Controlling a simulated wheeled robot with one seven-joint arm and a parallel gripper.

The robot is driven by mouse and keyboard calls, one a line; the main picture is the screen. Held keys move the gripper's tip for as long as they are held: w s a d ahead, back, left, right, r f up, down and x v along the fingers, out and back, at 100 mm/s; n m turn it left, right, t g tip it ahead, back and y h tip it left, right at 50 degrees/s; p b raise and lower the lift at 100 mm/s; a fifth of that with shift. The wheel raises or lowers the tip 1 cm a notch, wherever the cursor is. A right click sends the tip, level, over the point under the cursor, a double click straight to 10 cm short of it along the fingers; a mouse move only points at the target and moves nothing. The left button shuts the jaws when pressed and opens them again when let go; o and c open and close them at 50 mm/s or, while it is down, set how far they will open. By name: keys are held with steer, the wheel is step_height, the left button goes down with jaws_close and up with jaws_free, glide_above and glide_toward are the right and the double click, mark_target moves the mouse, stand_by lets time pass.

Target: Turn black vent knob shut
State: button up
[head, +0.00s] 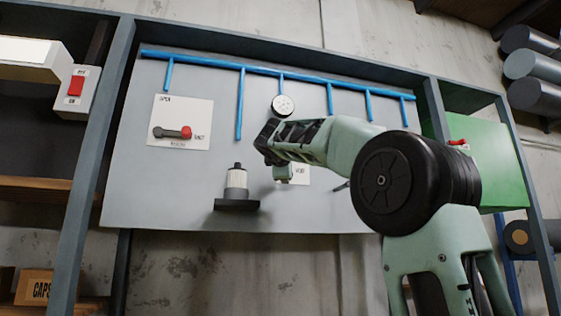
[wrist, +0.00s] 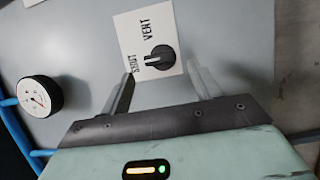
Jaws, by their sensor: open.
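The black vent knob (wrist: 161,59) sits on a white plate (wrist: 133,27) marked SHUT and VENT in the wrist view. My gripper (wrist: 162,75) is open, with one finger on each side just below the knob in the picture. Nothing is between the fingers that I can make out, and I cannot tell whether they touch the plate.
A round gauge (head: 283,106) hangs under blue pipes (head: 260,70); it also shows in the wrist view (wrist: 40,96). To the left are a red-handled lever (head: 172,132) on its plate, a white cylinder (head: 236,180) on a dark shelf, and a red switch (head: 76,84).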

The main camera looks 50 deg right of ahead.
steer(key=b+v, duration=0.4)
steer(key=v, duration=0.9)
steer(key=shift+s+a, duration=0.15)
